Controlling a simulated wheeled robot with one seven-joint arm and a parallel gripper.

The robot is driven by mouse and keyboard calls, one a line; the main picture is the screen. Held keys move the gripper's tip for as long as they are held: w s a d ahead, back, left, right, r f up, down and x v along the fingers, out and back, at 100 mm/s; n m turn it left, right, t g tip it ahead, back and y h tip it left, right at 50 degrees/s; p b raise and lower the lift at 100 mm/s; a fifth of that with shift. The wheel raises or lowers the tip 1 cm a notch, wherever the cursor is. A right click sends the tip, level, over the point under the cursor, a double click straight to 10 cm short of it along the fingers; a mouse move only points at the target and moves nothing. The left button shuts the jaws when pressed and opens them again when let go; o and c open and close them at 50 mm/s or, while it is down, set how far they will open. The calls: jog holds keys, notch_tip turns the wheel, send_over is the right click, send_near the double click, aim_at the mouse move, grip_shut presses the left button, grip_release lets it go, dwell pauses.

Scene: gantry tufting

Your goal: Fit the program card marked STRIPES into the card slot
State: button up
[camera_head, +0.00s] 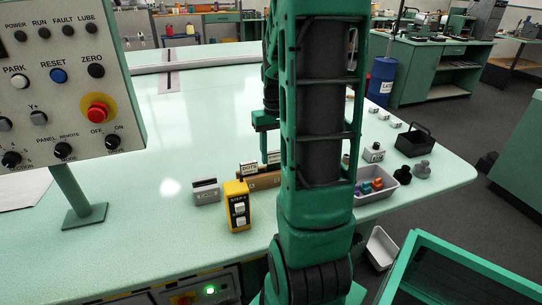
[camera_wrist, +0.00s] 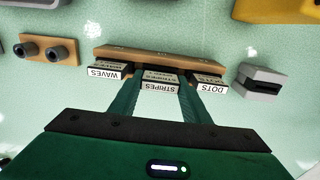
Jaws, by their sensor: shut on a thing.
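The STRIPES card (camera_wrist: 160,83) is between my gripper's fingers (camera_wrist: 158,92) in the wrist view, and they are shut on it. It is at the middle of the wooden card rack (camera_wrist: 160,56), between the WAVES card (camera_wrist: 106,70) and the DOTS card (camera_wrist: 211,84). I cannot tell whether it is still seated or slightly raised. The grey card slot (camera_wrist: 262,82) is to the right of the rack, empty. In the head view, the slot (camera_head: 206,191) is left of the rack (camera_head: 266,181), and my arm hides part of the rack and most of my gripper.
A yellow step box (camera_head: 237,208) stands between slot and rack in the head view, nearer the front edge. A grey tray (camera_head: 372,196) of coloured pieces is at right. The control panel (camera_head: 70,80) rises at left. The table's middle is clear.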

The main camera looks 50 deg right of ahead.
jog(key=shift+r, duration=1)
